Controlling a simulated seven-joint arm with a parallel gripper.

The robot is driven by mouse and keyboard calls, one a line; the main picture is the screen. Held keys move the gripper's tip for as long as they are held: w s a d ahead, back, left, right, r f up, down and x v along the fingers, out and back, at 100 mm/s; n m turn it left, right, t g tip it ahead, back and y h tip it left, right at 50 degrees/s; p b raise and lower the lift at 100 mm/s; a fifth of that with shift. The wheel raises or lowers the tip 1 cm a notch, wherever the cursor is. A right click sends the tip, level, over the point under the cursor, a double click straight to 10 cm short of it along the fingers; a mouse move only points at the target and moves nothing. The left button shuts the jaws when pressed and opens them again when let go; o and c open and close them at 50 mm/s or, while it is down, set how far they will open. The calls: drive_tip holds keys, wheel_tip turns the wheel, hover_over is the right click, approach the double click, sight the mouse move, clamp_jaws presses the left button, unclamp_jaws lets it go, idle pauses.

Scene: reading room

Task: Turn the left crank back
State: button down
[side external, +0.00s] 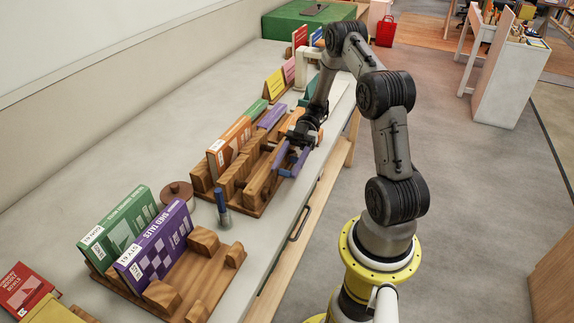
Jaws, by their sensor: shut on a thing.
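My gripper (287,158) is at the right side of the middle wooden rack (238,205), low over it. No crank can be clearly made out. The middle rack holds an orange book (230,146) and other books. A nearer wooden rack (222,258) holds a green book (118,226) and a purple book (155,243), both leaning.
A round brown knobbed object (176,192) and a blue-topped cylinder (221,207) stand between the racks. Red and yellow books (28,287) lie at the near left. The grey tabletop (130,140) is clear along the wall.

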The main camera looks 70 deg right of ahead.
drive_tip(key=shift+s+a+f, duration=0.1)
drive_tip(key=shift+s+a, duration=0.15)
drive_tip(key=shift+s, duration=0.15)
drive_tip(key=shift+c, duration=2.2)
unclamp_jaws()
drive_tip(key=shift+w+d, duration=0.1)
drive_tip(key=shift+d, duration=0.05)
drive_tip(key=v, duration=1.3)
drive_tip(key=shift+d, duration=0.35)
drive_tip(key=shift+w, duration=0.1)
